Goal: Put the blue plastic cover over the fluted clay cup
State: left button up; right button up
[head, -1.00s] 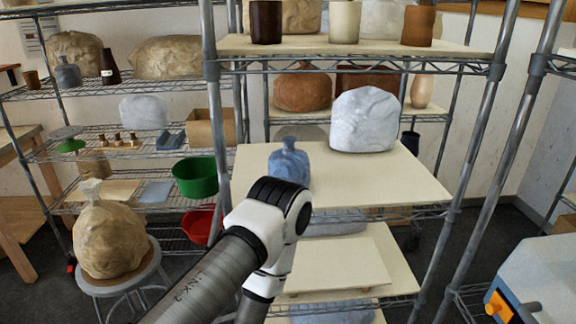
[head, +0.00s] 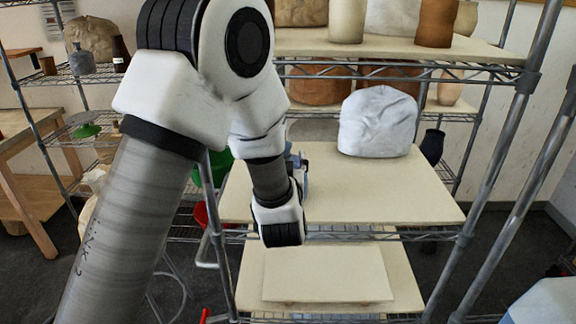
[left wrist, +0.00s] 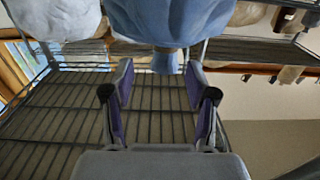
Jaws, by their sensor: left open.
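A blue, bottle-shaped plastic cover with a narrow neck stands on the middle board; in the head view only a sliver (head: 304,172) shows behind my left arm. In the left wrist view the cover (left wrist: 168,22) appears neck-down at the top. My left gripper (left wrist: 158,88) is open, its two purple-padded fingers apart, with the neck just beyond the fingertips and nothing between them. In the head view my arm hides the fingers. I cannot tell which vessel is the fluted clay cup; a terracotta cup (head: 437,22) stands on the top shelf. My right gripper is not in view.
A white wrapped lump (head: 378,122) stands behind and right of the cover. The board (head: 400,190) is bare at its front right. Wire-rack posts (head: 490,150) rise at the right. A cream cup (head: 347,20) stands on the top shelf.

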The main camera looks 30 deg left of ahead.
pick_arm(q)
jog(key=shift+w+a+r+p, duration=0.2)
jog(key=shift+w+r+p, duration=0.1)
jog(key=shift+w+a+r+p, duration=0.25)
jog(key=shift+a+r+p, duration=0.4)
jog(key=shift+p, duration=0.55)
jog(key=w, duration=0.1)
jog(key=w+a+f, duration=0.1)
jog(key=w, duration=0.1)
jog(key=shift+w+a+f, duration=0.1)
jog(key=shift+a+f, duration=0.25)
jog(key=shift+s+d+r, duration=0.3)
jog(key=shift+s, duration=0.15)
grip_shut()
jog(key=shift+w+a+f, duration=0.1)
jog(key=shift+w, duration=0.1)
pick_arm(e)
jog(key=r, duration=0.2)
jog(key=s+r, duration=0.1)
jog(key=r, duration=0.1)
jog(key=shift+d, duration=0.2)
